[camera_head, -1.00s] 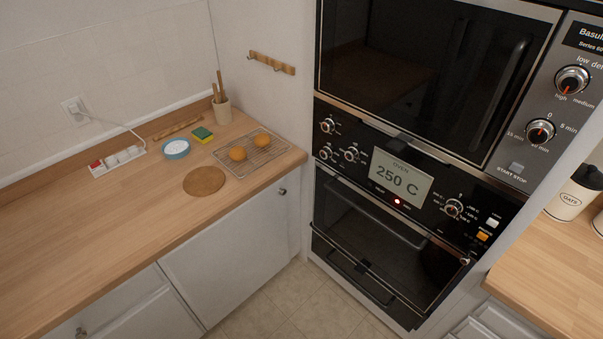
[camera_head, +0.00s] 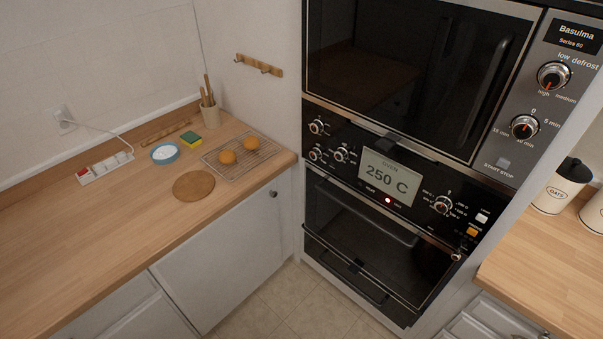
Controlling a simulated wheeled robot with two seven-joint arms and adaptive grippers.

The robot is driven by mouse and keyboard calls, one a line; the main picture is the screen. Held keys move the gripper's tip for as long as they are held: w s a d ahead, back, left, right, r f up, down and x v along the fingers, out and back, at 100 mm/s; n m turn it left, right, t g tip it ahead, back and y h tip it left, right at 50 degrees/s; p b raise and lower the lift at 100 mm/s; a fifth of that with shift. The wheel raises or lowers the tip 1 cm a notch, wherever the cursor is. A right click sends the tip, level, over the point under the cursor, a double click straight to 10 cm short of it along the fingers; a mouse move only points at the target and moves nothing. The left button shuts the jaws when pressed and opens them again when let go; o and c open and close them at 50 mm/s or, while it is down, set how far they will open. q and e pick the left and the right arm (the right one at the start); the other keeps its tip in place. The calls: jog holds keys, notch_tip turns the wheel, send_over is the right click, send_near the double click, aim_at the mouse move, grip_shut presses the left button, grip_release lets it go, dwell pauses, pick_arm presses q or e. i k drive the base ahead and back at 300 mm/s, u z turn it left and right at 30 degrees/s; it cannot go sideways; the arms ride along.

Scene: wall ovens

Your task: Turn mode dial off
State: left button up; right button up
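The wall oven's black control panel (camera_head: 345,177) shows in the middle right. Its screen (camera_head: 390,182) reads "OVEN 250 C", with a red light lit below. Three small dials sit left of the screen: an upper dial (camera_head: 318,126), a lower left dial (camera_head: 316,153) and a lower right dial (camera_head: 342,154). Another dial (camera_head: 443,204) sits right of the screen. The microwave above has an upper dial (camera_head: 553,75) and a timer dial (camera_head: 524,126). I cannot read which is the mode dial. Neither of my grippers is in view.
The oven door (camera_head: 362,239) is below the panel and looks closed. A wooden counter (camera_head: 70,230) on the left holds a rack (camera_head: 240,152) with two buns, a round board (camera_head: 194,186) and a power strip. The right counter (camera_head: 530,260) holds canisters (camera_head: 563,185). Floor space is clear.

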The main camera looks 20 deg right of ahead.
aim_at(342, 153)
jog(key=z, duration=1.7)
jog(key=k, duration=1.3)
jog(key=u, duration=0.65)
jog(key=i, duration=0.5)
jog(key=u, duration=0.8)
jog(key=i, duration=0.7)
jog(key=z, duration=0.65)
jog(key=i, duration=0.55)
jog(key=z, duration=0.65)
